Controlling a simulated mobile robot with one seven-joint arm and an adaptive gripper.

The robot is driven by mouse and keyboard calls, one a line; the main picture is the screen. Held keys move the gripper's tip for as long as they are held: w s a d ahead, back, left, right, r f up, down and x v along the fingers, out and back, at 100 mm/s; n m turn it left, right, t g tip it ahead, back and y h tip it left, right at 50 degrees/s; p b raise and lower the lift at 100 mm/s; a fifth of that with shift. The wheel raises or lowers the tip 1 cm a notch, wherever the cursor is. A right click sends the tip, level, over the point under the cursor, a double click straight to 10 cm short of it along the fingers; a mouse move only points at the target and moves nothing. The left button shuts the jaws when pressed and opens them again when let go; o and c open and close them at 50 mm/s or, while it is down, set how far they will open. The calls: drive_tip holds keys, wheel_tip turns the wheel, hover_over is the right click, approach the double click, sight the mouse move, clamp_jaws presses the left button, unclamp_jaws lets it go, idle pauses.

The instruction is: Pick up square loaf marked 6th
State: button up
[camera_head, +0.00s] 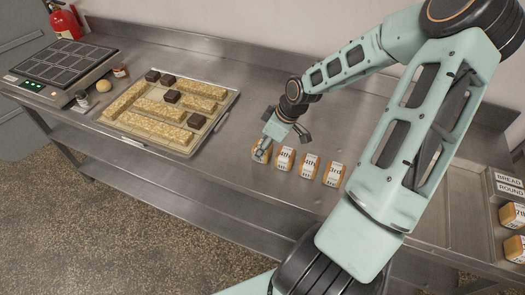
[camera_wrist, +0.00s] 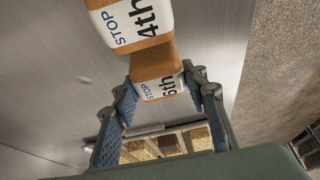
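The loaf marked 6th (camera_head: 261,153) is the leftmost of a row of small brown loaves with white labels on the steel counter. My gripper (camera_head: 268,144) is down at this loaf and partly covers it in the head view. In the wrist view the 6th loaf (camera_wrist: 163,88) lies between the fingertips of my gripper (camera_wrist: 161,84), with its label in sight. One finger is on each side, close to it; whether they press on it I cannot tell. It appears still in line with the row.
The loaf marked 4th (camera_head: 284,159) stands close beside it, large in the wrist view (camera_wrist: 140,25). Two more loaves (camera_head: 309,166) (camera_head: 334,174) continue the row rightward. A tray (camera_head: 236,97) of oat bars and dark cubes lies left. A bread sign (camera_head: 508,180) and other loaves are far right.

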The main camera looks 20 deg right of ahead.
sight(258, 144)
drive_tip(key=c, duration=0.4)
drive_tip(key=shift+r, duration=0.2)
drive_tip(key=shift+r+p, duration=0.45)
drive_tip(key=shift+p, duration=0.25)
wheel_tip(258, 144, up, 3)
drive_tip(key=p, duration=0.3)
drive_tip(key=shift+f, duration=0.15)
drive_tip(key=shift+s+d+r+p, duration=0.3)
drive_tip(key=shift+s+r+p, duration=0.5)
drive_tip(key=shift+r+p, duration=0.15)
drive_tip(key=s+d+r, duration=0.4)
drive_tip(key=s+r, duration=0.3)
drive_tip(key=s, duration=0.4)
drive_tip(key=shift+s+b, duration=0.3)
drive_tip(key=shift+b, duration=0.05)
